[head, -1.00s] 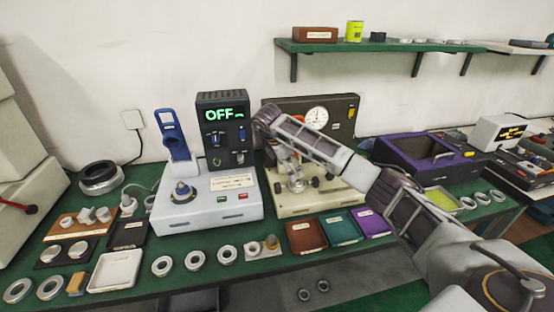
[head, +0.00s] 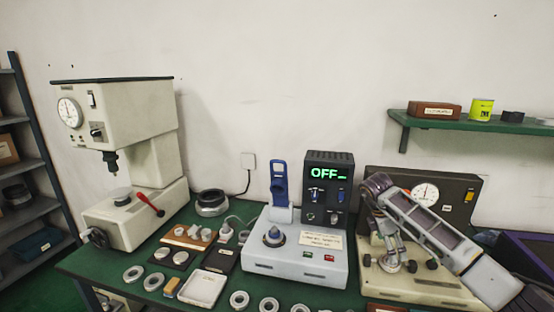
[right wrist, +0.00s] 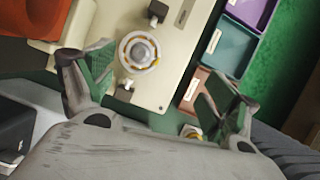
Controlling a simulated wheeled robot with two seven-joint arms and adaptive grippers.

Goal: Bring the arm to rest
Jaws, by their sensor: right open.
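My right arm (head: 425,225) comes in from the lower right and reaches over the beige gauge stand (head: 425,285). Its right gripper (head: 394,250) points down in front of the dial. In the right wrist view the two fingers of the right gripper (right wrist: 152,80) are spread apart with nothing held between them. A round metal ring with a bronze-coloured inner part (right wrist: 138,52) sits on the beige stand just beyond the fingers. Whether any part of the gripper touches the stand cannot be told. My left gripper is not in view.
A white heater unit (head: 295,262) with an "OFF" display box (head: 328,190) stands left of the gauge stand. A beige press (head: 130,150) is further left. Several rings (head: 239,299) lie along the front edge. A green shelf (head: 460,123) hangs at upper right.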

